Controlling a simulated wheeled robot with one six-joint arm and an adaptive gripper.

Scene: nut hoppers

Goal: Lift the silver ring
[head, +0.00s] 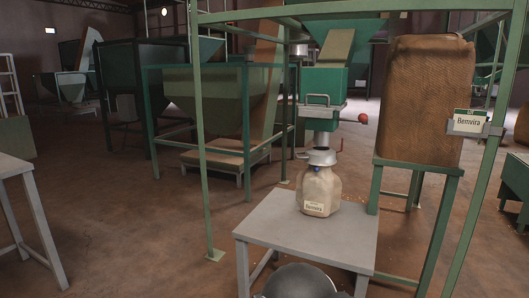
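A silver ring (322,157) sits at the mouth of a pale bag (319,191), just under the spout (322,140) of a green hopper. The ring looks like a flat metal collar with a small tab at its left. I cannot tell whether it touches the spout above. The bag stands upright on a grey table (270,226) and has a small blue spot near its neck and a label reading "Benvira". My gripper is not in view; a dark grey rounded part at the bottom edge looks like part of my arm.
A green frame (201,150) stands around the table, with a "Benvira" sign (468,122) on its right post. A red-knobbed lever (362,118) sticks out right of the spout. A brown sack (427,100) rests on a green stand.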

